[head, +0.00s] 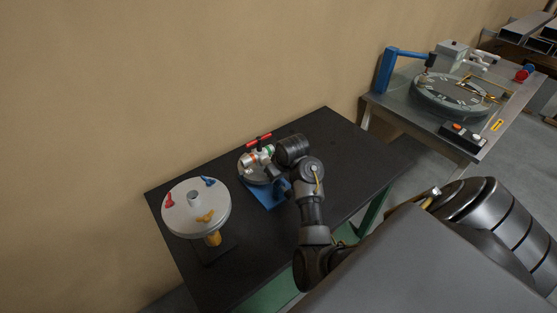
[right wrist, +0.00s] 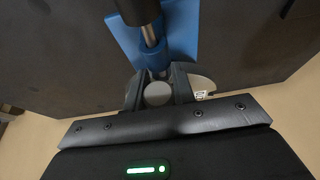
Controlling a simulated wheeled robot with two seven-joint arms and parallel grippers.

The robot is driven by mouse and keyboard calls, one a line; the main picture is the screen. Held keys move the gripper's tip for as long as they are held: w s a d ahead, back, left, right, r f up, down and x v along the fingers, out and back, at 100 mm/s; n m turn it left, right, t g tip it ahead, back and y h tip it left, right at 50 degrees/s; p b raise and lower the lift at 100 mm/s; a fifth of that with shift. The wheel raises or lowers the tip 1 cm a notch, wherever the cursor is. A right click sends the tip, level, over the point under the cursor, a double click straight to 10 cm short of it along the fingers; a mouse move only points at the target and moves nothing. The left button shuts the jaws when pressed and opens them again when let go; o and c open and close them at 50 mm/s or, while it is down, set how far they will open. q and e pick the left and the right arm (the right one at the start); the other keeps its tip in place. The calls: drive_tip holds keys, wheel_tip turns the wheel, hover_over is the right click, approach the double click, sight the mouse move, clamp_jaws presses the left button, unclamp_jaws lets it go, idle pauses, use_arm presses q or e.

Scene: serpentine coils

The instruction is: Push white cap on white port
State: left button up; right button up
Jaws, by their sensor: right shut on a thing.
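In the right wrist view a round pale grey-white piece, which looks like the white cap (right wrist: 157,94), sits between the two dark fingers of my right gripper (right wrist: 158,88). The gripper is shut on it. In the head view my right gripper (head: 271,172) is at the right side of a small silver fixture (head: 257,158) with red and green parts, on a blue stand (head: 268,194). The cap is hidden there by the gripper. I cannot make out the white port, or whether the cap touches it. My left gripper is not in view.
A round grey plate (head: 187,219) with red, blue and yellow pieces stands at the left of the black table (head: 330,140). The table is clear at the back right. A metal table (head: 400,105) with a dial device (head: 450,97) stands farther right. A tan wall is behind.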

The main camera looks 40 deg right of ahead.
drive_tip(key=shift+w, duration=0.2)
drive_tip(key=shift+w+r, duration=0.15)
drive_tip(key=shift+w, duration=0.1)
drive_tip(key=shift+w+r, duration=0.15)
drive_tip(key=shift+w, duration=0.05)
idle(0.7)
drive_tip(key=shift+w+a, duration=0.3)
drive_tip(key=shift+w, duration=0.05)
idle(1.9)
drive_tip(key=shift+s, duration=0.25)
